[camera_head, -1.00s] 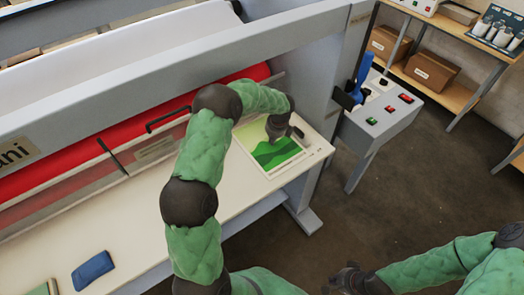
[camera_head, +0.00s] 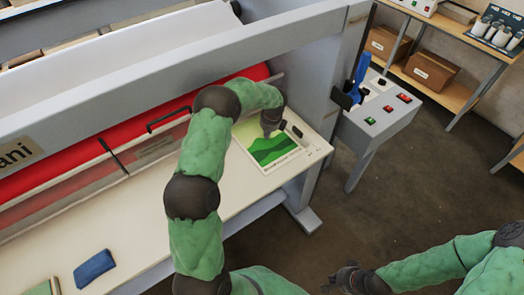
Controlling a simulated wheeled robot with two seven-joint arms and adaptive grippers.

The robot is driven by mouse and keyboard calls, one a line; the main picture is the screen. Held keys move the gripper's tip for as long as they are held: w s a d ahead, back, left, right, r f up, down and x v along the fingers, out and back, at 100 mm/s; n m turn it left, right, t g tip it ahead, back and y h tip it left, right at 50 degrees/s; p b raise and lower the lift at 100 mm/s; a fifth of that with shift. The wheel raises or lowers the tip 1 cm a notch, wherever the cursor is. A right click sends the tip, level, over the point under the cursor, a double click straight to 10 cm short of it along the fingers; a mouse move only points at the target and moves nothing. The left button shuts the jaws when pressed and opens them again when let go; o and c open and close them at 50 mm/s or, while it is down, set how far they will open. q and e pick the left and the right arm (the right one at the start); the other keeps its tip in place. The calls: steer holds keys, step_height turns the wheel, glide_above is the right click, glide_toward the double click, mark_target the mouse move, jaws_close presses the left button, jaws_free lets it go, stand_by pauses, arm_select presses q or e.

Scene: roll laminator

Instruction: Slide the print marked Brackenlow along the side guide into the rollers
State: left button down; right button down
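The print (camera_head: 272,153), a sheet with a green hill picture and a pale border, lies flat on the laminator's feed table (camera_head: 150,205) near its right end. Its marking is too small to read. My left gripper (camera_head: 271,132) points down onto the print's upper part; its fingertips are too small to tell open from shut. The red roller area (camera_head: 245,80) lies behind the print, partly hidden by my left arm. A small dark block (camera_head: 297,131), perhaps the side guide, is at the print's right. My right gripper (camera_head: 338,279) hangs low over the floor, away from the table.
A blue cloth or pad (camera_head: 94,266) lies on the table at the lower left, beside a green item (camera_head: 42,287). A control box (camera_head: 385,112) with buttons stands right of the machine. Cardboard boxes (camera_head: 430,71) sit on a shelf. The floor at right is clear.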

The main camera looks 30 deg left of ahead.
mark_target(261, 131)
arm_select(q)
steer(key=shift+s+a+f, duration=0.1)
steer(key=shift+a+f, duration=0.05)
steer(key=shift+w+a, duration=0.4)
steer(key=shift+a, duration=0.45)
steer(key=shift+w+a, duration=0.35)
steer(key=shift+a, duration=0.45)
